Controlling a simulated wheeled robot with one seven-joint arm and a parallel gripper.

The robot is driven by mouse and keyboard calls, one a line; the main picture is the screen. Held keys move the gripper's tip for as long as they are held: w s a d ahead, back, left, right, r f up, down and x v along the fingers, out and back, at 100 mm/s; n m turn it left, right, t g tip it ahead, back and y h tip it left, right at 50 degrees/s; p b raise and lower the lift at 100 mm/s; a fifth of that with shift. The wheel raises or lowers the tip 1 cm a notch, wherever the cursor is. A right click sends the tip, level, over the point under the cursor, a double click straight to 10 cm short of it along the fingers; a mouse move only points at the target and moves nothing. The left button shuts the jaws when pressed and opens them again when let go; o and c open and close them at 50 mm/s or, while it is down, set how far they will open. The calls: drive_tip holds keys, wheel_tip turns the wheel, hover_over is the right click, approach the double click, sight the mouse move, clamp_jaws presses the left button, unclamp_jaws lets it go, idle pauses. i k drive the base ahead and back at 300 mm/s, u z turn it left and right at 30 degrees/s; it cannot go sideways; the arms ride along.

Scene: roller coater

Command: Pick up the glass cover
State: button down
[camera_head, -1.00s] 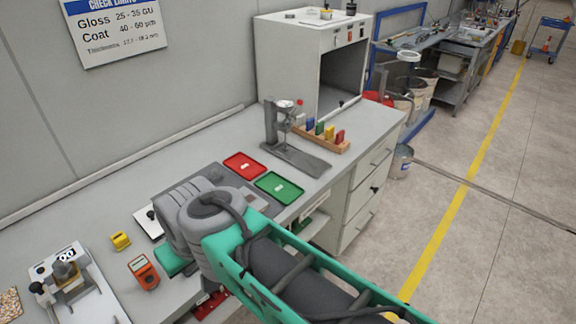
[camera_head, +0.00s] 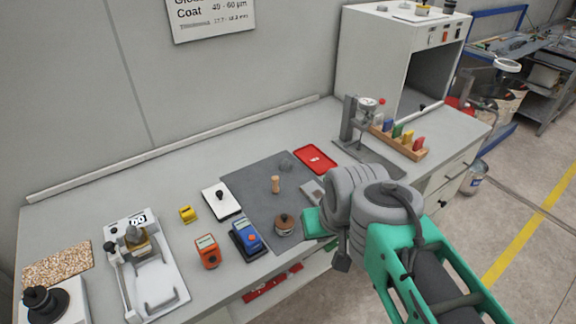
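I cannot pick out a glass cover with certainty. A small grey dome (camera_head: 286,164) sits at the back of the dark grey mat (camera_head: 245,176), but I cannot tell if it is glass. A balance-like device (camera_head: 160,285) with a display stands at the left, with a brown knobbed piece (camera_head: 134,236) on it. My gripper (camera_head: 330,243) is at the front edge of the bench, right of a round brown knobbed piece (camera_head: 284,226). The arm's wrist hides most of it, so its opening does not show. I see nothing held.
Blue (camera_head: 246,239) and orange (camera_head: 207,252) meters stand left of my gripper. A white plate with a black knob (camera_head: 222,202) and a yellow block (camera_head: 187,214) lie behind them. A gauge stand (camera_head: 348,125) and white cabinet (camera_head: 380,60) stand at the back right. The bench's back left is clear.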

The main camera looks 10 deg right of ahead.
sight(286, 166)
drive_tip(key=u, duration=0.05)
drive_tip(key=k, duration=0.5)
drive_tip(key=z, duration=1.25)
drive_tip(key=i, duration=0.95)
drive_tip(key=u, duration=2.5)
drive_tip(key=i, duration=0.5)
drive_tip(key=u, duration=0.05)
